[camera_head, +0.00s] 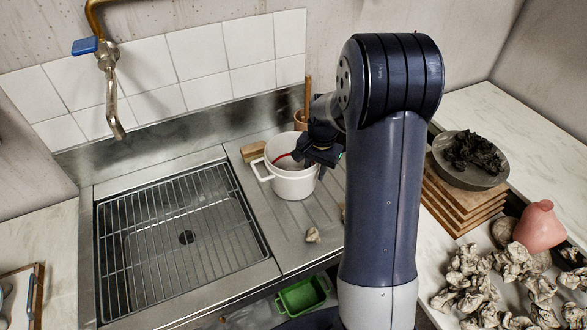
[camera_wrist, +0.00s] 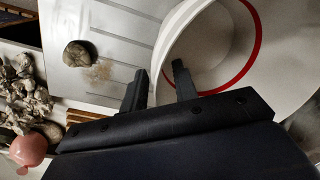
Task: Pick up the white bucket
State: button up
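The white bucket (camera_head: 292,183) stands upright on the ribbed steel drainboard, right of the sink, with its handle towards the left. In the wrist view the bucket (camera_wrist: 281,90) fills the upper right, with a red ring inside. My gripper (camera_head: 310,158) is at the bucket's right rim in the head view and hides part of it. In the wrist view my gripper (camera_wrist: 159,69) has its fingers apart, one outside the bucket wall and one over the inside, with the rim between them. Whether either finger touches the wall cannot be told.
A sink with a wire grid (camera_head: 160,240) lies left. A wooden block (camera_head: 253,151) and a brown pot (camera_head: 299,120) are close behind the bucket. Stacked boards with a dark bowl (camera_head: 445,173) stand right.

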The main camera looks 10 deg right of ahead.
jog(key=shift+f, duration=0.1)
grip_shut()
dwell(1.4)
